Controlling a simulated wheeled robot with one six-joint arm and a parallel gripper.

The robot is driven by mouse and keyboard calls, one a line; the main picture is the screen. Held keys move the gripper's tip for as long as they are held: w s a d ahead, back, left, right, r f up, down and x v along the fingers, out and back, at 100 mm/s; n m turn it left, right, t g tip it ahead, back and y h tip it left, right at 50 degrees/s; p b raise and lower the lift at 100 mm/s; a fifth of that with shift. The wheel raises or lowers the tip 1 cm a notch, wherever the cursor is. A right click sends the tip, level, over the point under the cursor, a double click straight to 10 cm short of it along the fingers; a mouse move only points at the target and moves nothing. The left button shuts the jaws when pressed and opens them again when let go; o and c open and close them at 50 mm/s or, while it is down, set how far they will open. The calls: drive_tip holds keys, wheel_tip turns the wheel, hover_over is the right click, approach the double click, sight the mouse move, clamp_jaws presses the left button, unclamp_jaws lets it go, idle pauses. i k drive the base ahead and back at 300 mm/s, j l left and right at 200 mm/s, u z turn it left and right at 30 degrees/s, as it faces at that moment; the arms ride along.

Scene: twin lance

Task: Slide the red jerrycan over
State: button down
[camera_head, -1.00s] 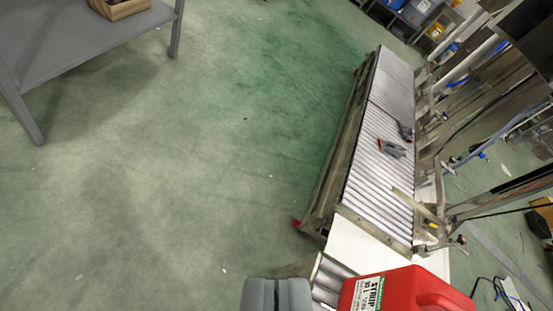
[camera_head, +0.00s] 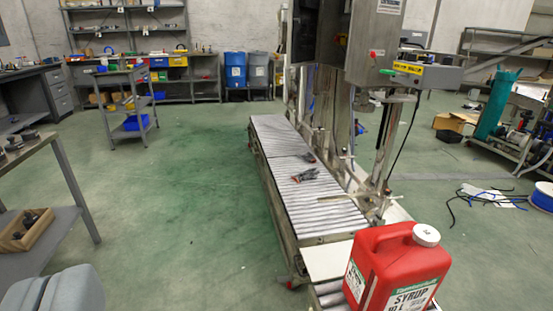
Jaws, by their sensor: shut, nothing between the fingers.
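The red jerrycan (camera_head: 392,262) with a white cap and a syrup label stands upright at the near end of the roller conveyor (camera_head: 318,212), at the lower right. Its base is cut off by the picture's bottom edge. My gripper (camera_head: 55,292) shows at the lower left as grey fingers closed together, with nothing between them. It is well to the left of the jerrycan and apart from it.
Grey tools (camera_head: 306,174) lie on the rollers beyond the jerrycan. A steel machine (camera_head: 345,60) stands along the conveyor's right side. A grey table (camera_head: 58,185) is at the left, with a wooden box (camera_head: 27,230) on its lower shelf. Green floor between is clear.

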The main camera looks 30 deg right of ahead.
sight(400, 266)
drive_tip(key=z, duration=0.7)
drive_tip(key=k+j+z, duration=0.15)
drive_tip(key=k+z, duration=0.65)
drive_tip(key=k, duration=0.65)
drive_tip(key=i+j+z, duration=0.25)
drive_tip(key=i+j, duration=2.9)
